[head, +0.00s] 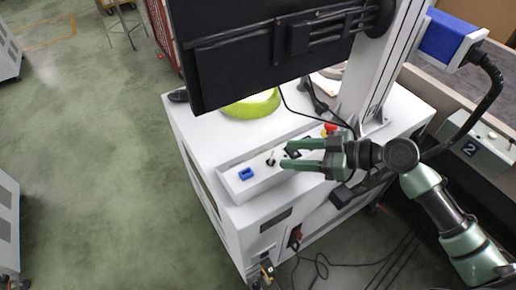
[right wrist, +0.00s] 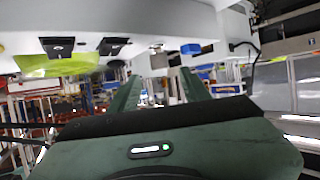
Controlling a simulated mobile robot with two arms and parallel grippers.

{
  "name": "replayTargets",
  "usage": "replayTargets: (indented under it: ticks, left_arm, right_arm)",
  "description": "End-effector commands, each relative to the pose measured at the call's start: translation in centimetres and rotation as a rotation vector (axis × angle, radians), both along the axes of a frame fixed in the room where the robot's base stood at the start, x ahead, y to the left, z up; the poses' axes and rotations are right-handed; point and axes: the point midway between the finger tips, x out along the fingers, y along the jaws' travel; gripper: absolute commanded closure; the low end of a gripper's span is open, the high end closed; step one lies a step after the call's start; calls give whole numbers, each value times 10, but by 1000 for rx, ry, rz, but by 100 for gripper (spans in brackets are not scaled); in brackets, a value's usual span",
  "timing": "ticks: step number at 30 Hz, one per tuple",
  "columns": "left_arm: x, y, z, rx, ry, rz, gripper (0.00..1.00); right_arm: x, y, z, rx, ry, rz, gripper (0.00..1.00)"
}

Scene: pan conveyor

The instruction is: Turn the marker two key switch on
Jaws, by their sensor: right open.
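My right gripper (head: 285,155) is open and empty over a white control panel (head: 232,188). A small silver key-like knob (head: 271,159) stands on this panel, just left of the fingertips. In the right wrist view the knob (right wrist: 156,47) shows beyond my open fingers (right wrist: 160,83). My left gripper is not in view.
The panel also has a blue part (head: 246,174), black switches (right wrist: 112,46) and a red button (head: 330,128). A black monitor (head: 270,45) hangs over the white cabinet (head: 195,125). A lime-green round object (head: 252,105) lies behind the panel.

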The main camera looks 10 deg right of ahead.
Motion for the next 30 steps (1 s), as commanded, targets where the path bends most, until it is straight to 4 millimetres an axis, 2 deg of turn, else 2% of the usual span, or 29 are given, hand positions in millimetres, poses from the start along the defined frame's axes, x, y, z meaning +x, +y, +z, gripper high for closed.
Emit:
replayTargets:
  ticks: [6,9,15,23,24,28,29,30]
  left_arm:
    - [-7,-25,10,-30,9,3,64]
    - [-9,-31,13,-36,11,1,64]
    - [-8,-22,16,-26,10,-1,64]
    - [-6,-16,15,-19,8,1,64]
    - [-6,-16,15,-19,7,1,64]
    - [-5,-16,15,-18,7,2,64]
    - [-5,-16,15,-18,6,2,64]
    - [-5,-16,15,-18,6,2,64]
  right_arm:
    - [16,30,-10,4,0,-1,53]
    - [23,41,-17,4,0,-1,53]
    - [30,55,-24,1,0,0,53]
    - [30,56,-26,0,-1,0,53]
    - [30,56,-26,0,-1,0,58]
    - [30,56,-26,0,-1,0,94]
    - [30,56,-26,0,-1,0,100]
    - [30,56,-26,0,-1,0,100]
